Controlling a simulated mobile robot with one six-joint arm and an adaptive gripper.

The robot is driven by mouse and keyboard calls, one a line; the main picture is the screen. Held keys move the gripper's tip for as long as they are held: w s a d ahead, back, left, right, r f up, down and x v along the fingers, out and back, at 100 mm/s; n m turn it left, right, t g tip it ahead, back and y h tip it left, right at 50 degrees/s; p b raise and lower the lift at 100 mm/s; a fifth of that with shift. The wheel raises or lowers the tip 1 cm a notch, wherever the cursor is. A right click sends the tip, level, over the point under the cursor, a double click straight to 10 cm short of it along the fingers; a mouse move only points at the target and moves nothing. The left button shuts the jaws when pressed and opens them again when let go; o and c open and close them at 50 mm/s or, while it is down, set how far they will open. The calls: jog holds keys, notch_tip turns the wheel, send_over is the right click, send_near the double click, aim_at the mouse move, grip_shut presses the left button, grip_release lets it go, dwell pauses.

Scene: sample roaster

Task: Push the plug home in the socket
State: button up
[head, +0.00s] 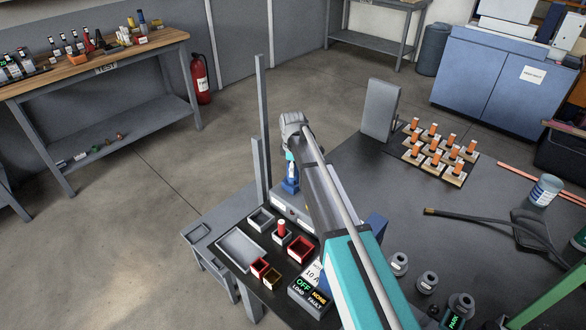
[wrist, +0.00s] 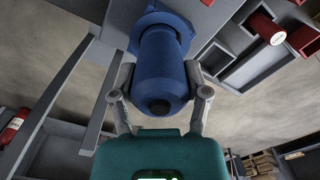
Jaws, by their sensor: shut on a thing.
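The blue plug (wrist: 162,60) is a thick cylinder with a dark round spot at its near end, in the middle of the wrist view. My gripper (wrist: 161,84) has its grey fingers on both sides of it and is shut on it. The far end of the plug meets the blue socket (wrist: 184,27), which has an angular flange. How deep the plug sits cannot be told. In the head view the blue socket (head: 290,186) shows low beside a grey post, and my arm hides most of the plug and fingers.
Grey posts (head: 264,130) stand close to the gripper. Orange-topped pieces (head: 440,150) stand at the right. Open floor lies left.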

jog(key=shift+f+b, duration=0.3)
jog(key=shift+f, duration=0.05)
jog(key=o, duration=1.4)
jog(key=shift+c, duration=0.2)
jog(key=shift+r, duration=0.2)
notch_tip(320, 180, up, 10)
jog(key=p, duration=1)
jog(key=shift+f, duration=0.25)
jog(key=s+d+m, duration=1.7)
jog(key=s+d, duration=0.6)
jog(key=s, duration=0.2)
jog(key=shift+s+d, duration=0.25)
jog(key=shift+s, duration=0.15)
